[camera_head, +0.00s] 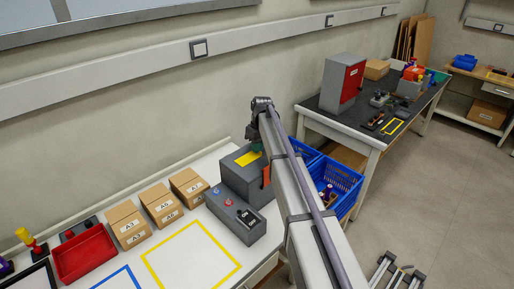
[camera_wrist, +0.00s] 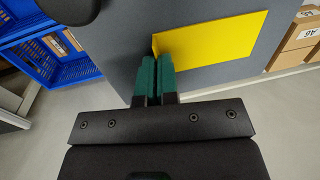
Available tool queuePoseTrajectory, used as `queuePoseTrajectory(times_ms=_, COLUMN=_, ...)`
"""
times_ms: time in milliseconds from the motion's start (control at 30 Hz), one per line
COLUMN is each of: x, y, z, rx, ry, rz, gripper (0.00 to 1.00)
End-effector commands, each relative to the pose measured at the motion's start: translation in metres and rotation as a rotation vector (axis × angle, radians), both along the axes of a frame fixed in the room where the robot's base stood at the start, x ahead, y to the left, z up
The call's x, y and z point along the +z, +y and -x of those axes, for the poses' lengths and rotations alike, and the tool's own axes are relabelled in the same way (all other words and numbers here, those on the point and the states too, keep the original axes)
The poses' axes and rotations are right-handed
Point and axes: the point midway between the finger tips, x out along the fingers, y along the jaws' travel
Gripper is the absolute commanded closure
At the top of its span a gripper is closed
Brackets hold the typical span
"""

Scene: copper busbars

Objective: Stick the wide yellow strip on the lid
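The wide yellow strip (camera_wrist: 215,40) lies along the grey lid (camera_wrist: 120,30), and it also shows on the grey box top in the head view (camera_head: 247,157). It looks flat, with a darker, upturned edge at its left end. My gripper (camera_wrist: 156,62) has its green fingers close together at that end, seemingly pinching the upturned edge. The fingers hide part of the strip's near left corner. In the head view my gripper (camera_head: 255,145) is above the grey box (camera_head: 233,182), partly hidden by my arm.
A grey control box (camera_head: 235,218) with buttons stands in front of the lidded box. Cardboard boxes (camera_head: 160,205) and a red tray (camera_head: 84,254) are to the left. Blue crates (camera_head: 345,180) stand to the right. A yellow-outlined area (camera_head: 190,284) on the bench is empty.

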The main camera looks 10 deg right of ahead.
Motion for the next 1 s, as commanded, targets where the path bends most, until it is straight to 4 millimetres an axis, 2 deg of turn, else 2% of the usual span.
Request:
queuePoseTrajectory(times_ms=400, x=-0.0006, y=0.0, z=0.0005, rx=0.0, ry=0.001, rz=0.0, gripper=1.0)
queuePoseTrajectory(times_ms=733, x=-0.0004, y=-0.0001, z=0.0003, rx=0.0, ry=0.001, rz=0.0, gripper=0.69)
queuePoseTrajectory(times_ms=1000, x=0.0027, y=-0.0004, z=0.0, rx=0.0, ry=0.0, rz=0.0, gripper=0.69)
